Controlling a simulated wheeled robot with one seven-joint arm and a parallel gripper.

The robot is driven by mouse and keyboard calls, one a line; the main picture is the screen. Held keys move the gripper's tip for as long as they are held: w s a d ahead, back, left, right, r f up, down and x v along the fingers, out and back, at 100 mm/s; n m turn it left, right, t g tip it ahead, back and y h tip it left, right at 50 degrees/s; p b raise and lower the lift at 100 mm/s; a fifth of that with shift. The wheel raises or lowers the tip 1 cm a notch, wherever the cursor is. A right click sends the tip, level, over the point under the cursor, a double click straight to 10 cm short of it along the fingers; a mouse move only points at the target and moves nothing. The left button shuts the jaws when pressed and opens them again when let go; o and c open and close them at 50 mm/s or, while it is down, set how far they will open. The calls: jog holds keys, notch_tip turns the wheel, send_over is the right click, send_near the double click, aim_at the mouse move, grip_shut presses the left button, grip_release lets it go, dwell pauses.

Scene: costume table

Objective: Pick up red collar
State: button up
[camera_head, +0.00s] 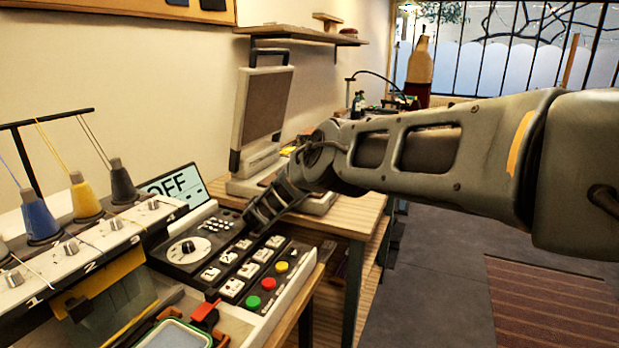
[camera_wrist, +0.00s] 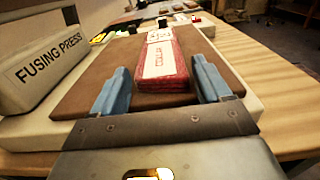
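The red collar (camera_wrist: 163,66) shows in the wrist view as a flat red piece with a white lettered top. It lies on the brown pad (camera_wrist: 90,92) of the fusing press. My gripper (camera_wrist: 159,66) is open, with one blue-grey finger on each side of the collar. The fingers stand apart from the collar, with brown pad showing between. In the head view my arm crosses in front of the press's lower part, and I cannot make out the collar or my fingertips there.
The fusing press (camera_head: 263,107) has a raised upper plate and stands on a wooden table (camera_head: 352,217). At the left is a machine with thread cones (camera_head: 86,200), a control panel (camera_head: 245,262) and an OFF screen (camera_head: 175,190). Bare wood (camera_wrist: 262,85) lies right of the press.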

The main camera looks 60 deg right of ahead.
jog(key=c, duration=0.8)
jog(key=shift+r, duration=0.1)
jog(key=shift+r, duration=0.55)
notch_tip(320, 180, up, 3)
jog(key=shift+r+p, duration=0.15)
jog(key=shift+p, duration=0.9)
jog(key=s+d+r+p, duration=0.5)
jog(key=s+d+r, duration=0.1)
jog(key=s+d, duration=0.2)
jog(key=shift+d+r+p, duration=0.15)
jog(key=shift+r+p, duration=0.05)
jog(key=shift+p, duration=0.15)
